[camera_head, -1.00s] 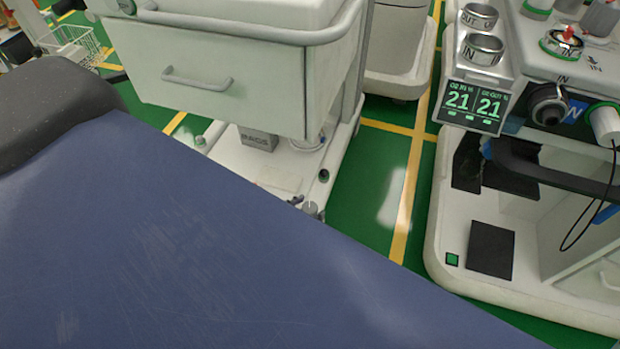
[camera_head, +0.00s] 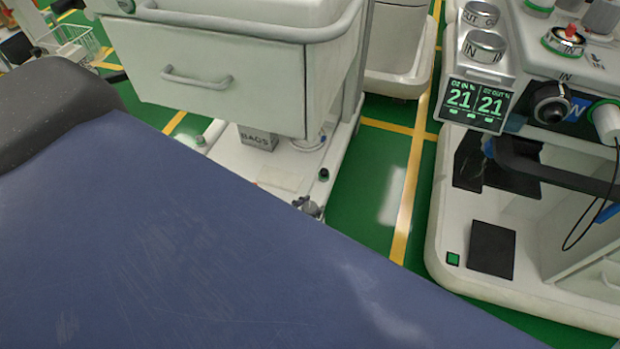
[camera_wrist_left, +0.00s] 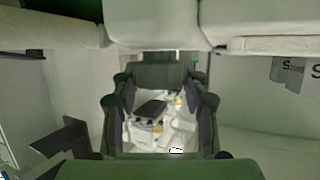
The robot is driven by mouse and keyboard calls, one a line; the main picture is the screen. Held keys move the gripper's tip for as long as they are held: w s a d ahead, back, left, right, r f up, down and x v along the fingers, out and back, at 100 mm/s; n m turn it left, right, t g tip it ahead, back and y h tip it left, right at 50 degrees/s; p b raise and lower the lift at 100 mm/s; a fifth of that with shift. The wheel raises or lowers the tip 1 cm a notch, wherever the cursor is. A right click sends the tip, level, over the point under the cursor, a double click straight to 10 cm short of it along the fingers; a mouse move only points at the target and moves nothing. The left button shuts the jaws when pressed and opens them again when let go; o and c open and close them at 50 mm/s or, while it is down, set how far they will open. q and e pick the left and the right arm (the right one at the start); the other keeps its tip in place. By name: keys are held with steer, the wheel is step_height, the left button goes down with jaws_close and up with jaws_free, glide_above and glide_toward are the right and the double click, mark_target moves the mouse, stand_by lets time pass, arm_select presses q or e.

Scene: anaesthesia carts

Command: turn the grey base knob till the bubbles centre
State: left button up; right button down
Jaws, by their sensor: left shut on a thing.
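The low white base (camera_head: 270,165) of the drawer cart shows under its drawer in the head view. A small grey knob-like piece (camera_head: 312,208) sits at its near right corner, partly hidden by a blue padded surface. It is too small to separate knob from gripper tips there. Small round green-marked fittings, left (camera_head: 200,141) and right (camera_head: 323,175), sit on the base; I cannot read any bubbles. In the left wrist view, the dark fingers of my left gripper (camera_wrist_left: 160,108) frame a pale area. The gripper is shut on the knob, though the contact is unclear. My right gripper is not in view.
The blue padded surface (camera_head: 190,240) fills the near left. The cart's drawer (camera_head: 225,80) overhangs the base. Another cart (camera_head: 490,250) with two green readouts of 21 stands at the right. Green floor with yellow lines (camera_head: 405,190) lies clear between them.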

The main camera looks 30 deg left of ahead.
arm_select(q)
steer(key=shift+c, duration=0.5)
steer(key=shift+y, duration=0.3)
steer(key=shift+d+n+y, duration=0.1)
steer(key=shift+n+y, duration=0.5)
steer(key=shift+n, duration=0.1)
steer(key=shift+n+y, duration=0.8)
steer(key=shift+y, duration=0.1)
steer(key=o, duration=1.2)
steer(key=shift+c, duration=0.2)
steer(key=shift+s, duration=0.1)
